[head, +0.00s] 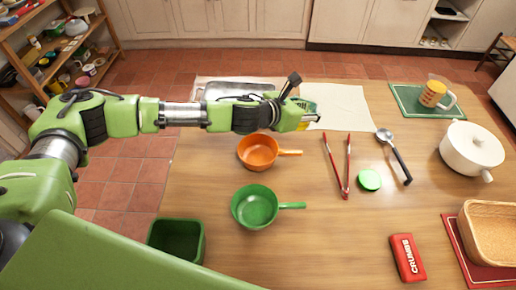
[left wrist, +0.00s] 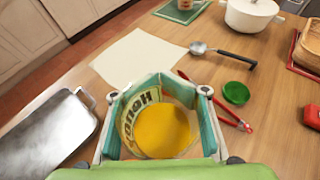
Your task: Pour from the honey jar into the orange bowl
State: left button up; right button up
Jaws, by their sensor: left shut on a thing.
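My left gripper (head: 300,112) is shut on the honey jar, above the table and behind and to the right of the orange bowl. In the left wrist view the honey jar (left wrist: 128,125) sits between the teal fingers of the gripper (left wrist: 160,112), its mouth open and yellow honey inside. In the head view the jar is mostly hidden by the gripper. The orange bowl (head: 257,153), with a handle to the right, stands on the table; its inside looks empty. It is not seen in the left wrist view. My right gripper is not in view.
A green pan (head: 255,207) stands in front of the orange bowl. Red tongs (head: 338,168), a green lid (head: 369,180) and a ladle (head: 394,155) lie to the right. A metal tray (left wrist: 47,136) and a white cloth (left wrist: 138,55) lie at the back. A white pot (head: 471,148) stands far right.

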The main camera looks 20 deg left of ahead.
pick_arm(q)
jog(key=shift+w+a+f+m+g+h, duration=0.3)
jog(key=shift+w+a+f+m+h, duration=0.15)
jog(key=shift+f, duration=0.25)
jog(key=a+f+m+g+h, duration=0.1)
jog(key=a+f+m, duration=0.1)
jog(key=a, duration=0.5)
jog(key=w+a+f+m+g+h+b, duration=0.1)
jog(key=a+f+g, duration=0.1)
jog(key=a+f, duration=0.3)
jog(key=a, duration=0.3)
jog(key=shift+f+m, duration=0.15)
jog(key=shift+m, duration=0.2)
